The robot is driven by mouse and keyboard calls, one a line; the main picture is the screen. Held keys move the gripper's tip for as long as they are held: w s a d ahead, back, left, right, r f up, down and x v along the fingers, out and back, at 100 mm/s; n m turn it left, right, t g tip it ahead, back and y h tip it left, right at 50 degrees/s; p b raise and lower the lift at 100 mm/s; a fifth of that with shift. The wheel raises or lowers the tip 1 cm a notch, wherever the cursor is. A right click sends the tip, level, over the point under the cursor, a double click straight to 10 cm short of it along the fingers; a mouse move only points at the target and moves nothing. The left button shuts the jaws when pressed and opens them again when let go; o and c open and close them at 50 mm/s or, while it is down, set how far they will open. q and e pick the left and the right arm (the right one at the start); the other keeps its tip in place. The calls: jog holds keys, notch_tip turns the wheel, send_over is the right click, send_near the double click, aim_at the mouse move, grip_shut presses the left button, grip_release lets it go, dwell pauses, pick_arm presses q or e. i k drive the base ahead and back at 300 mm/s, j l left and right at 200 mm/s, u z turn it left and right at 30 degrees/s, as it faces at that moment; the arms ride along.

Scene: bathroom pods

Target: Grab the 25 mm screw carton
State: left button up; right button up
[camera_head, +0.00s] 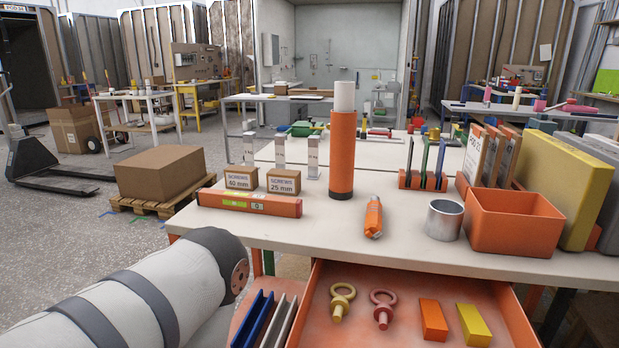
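The 25 mm screw carton (283,181) is a small brown box with a white label reading "SCREWS 25 mm". It stands upright on the workbench's left part. A similar carton labelled 40 mm (241,178) stands just left of it. An orange spirit level (249,203) lies in front of both cartons. Part of my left arm comes in at the lower left, but its gripper is not visible. My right gripper is not in view. No gripper is seen at the carton.
A tall orange cylinder with a white top (342,155) stands right of the carton. An open drawer (400,285) juts out below the workbench (320,232).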

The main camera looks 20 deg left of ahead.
aim_at(280, 181)
jog(key=j+z, duration=0.35)
jog(key=k+j+z, duration=0.1)
jog(key=j+z, duration=0.2)
jog(key=j, duration=0.25)
jog(key=k+j+z, duration=0.1)
jog(key=j+z, duration=0.25)
jog(key=j, duration=0.15)
